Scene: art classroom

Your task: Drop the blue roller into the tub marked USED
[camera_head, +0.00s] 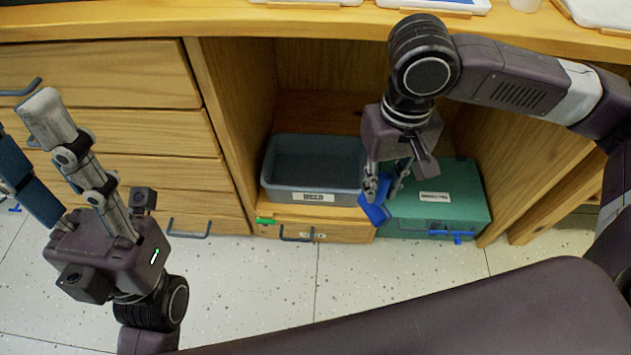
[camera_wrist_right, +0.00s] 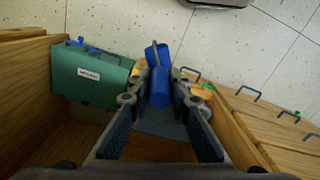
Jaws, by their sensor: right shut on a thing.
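The blue roller (camera_head: 374,208) hangs in my right gripper (camera_head: 386,187), which is shut on it, at the front of the open cabinet bay. It also shows between the fingers in the right wrist view (camera_wrist_right: 159,88). The grey-blue tub (camera_head: 276,187) stands in the bay just left of the roller, its white label facing front and appearing to read USED. The tub looks empty. In the right wrist view, part of the tub (camera_wrist_right: 160,125) shows beyond the fingers. My left gripper (camera_head: 24,120) is open and empty at the left, in front of the drawers.
Wooden drawers (camera_head: 130,130) are left; the worktop edge (camera_head: 180,22) runs above.

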